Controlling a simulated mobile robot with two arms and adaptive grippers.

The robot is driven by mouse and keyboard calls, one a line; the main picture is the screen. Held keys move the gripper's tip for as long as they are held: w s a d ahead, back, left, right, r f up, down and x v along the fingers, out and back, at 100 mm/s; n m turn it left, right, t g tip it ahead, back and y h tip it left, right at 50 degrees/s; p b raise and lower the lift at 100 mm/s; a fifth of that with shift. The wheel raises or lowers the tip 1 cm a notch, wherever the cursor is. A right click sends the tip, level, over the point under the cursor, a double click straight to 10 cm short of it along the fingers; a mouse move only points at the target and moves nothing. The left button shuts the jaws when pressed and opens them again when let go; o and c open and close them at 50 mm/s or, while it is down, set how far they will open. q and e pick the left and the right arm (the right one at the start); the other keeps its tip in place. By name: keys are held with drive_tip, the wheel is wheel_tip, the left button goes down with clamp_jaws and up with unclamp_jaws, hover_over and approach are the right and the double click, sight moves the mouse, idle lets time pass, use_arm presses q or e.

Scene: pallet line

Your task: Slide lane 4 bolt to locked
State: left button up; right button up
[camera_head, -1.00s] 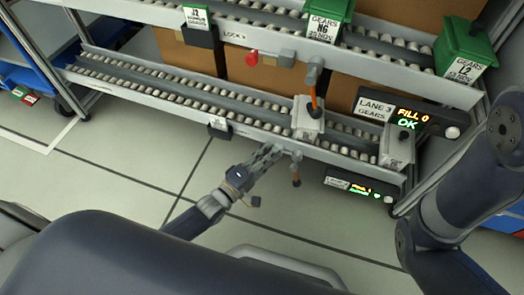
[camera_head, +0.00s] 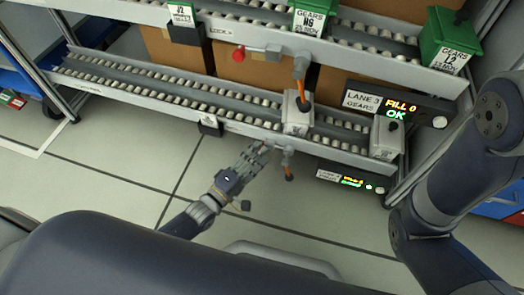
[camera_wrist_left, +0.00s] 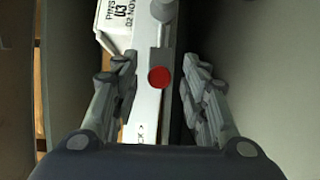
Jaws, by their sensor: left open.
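The lane 4 bolt shows in the left wrist view as a round red knob (camera_wrist_left: 159,77) by a grey block on the pale rail (camera_wrist_left: 146,107). The knob lies between the fingers of my left gripper (camera_wrist_left: 158,90), which is open, with a finger on each side. I cannot tell whether the fingers touch it. In the head view the left gripper (camera_head: 264,148) is at the front rail of the lower lane (camera_head: 165,105) and hides the knob. Lettering on the rail beside the knob is partly readable. My right gripper is out of view.
An orange-handled lever (camera_head: 288,172) hangs just right of the gripper. A similar red knob (camera_head: 238,55) is on the upper rail. A pale bin (camera_head: 297,118) stands on the lower lane. A small lit display (camera_head: 350,180) hangs below it at right. The floor in front is clear.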

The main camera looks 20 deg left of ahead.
use_arm(q)
drive_tip(key=v, duration=0.9)
drive_tip(key=shift+s, duration=0.2)
drive_tip(key=shift+r, duration=0.15)
